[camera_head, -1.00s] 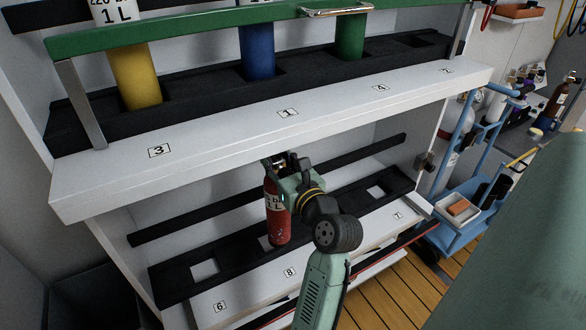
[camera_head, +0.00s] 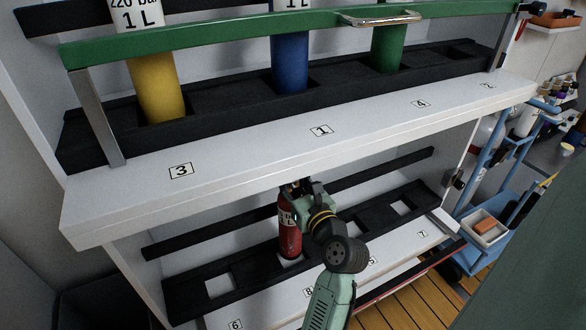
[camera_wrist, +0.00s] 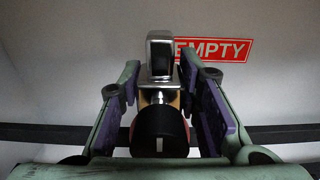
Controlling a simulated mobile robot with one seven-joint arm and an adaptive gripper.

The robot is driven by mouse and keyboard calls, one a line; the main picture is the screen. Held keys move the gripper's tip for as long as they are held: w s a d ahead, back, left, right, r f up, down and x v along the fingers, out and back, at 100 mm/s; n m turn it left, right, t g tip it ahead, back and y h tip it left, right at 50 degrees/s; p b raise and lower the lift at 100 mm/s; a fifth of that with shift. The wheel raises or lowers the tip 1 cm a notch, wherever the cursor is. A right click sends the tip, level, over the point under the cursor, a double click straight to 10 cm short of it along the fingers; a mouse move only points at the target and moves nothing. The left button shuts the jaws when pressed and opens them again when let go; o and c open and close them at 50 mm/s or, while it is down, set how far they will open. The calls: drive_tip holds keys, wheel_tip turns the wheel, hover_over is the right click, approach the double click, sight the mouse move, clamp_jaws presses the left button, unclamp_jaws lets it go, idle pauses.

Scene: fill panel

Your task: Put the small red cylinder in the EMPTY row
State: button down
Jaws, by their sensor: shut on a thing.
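The small red cylinder (camera_head: 290,236) stands upright in the lower bay, with a white label band reading 1 L. Its base is at the black lower rack (camera_head: 258,270), behind label 8; I cannot tell whether it rests on the bottom. My gripper (camera_head: 297,188) is shut on the cylinder's top, at the valve. In the wrist view my gripper (camera_wrist: 160,75) has its fingers on both sides of the metal valve (camera_wrist: 160,55) and black knob. The red EMPTY sign (camera_wrist: 225,50) is on the wall behind, partly hidden by the valve and a finger.
The white upper shelf (camera_head: 250,160) overhangs close above my gripper. It holds yellow (camera_head: 160,85), blue (camera_head: 290,60) and green (camera_head: 389,48) cylinders behind a green bar (camera_head: 230,38). Empty square openings show at the lower rack's left (camera_head: 220,284) and right (camera_head: 402,207). A blue trolley (camera_head: 478,240) stands right.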

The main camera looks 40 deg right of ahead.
sight(291, 192)
drive_tip(key=shift+f, duration=1.75)
drive_tip(key=c, duration=1.2)
unclamp_jaws()
drive_tip(key=shift+f, duration=0.35)
drive_tip(key=shift+r, duration=0.1)
drive_tip(key=b+v, duration=0.2)
drive_tip(key=v, duration=1)
drive_tip(key=shift+s+d, duration=0.1)
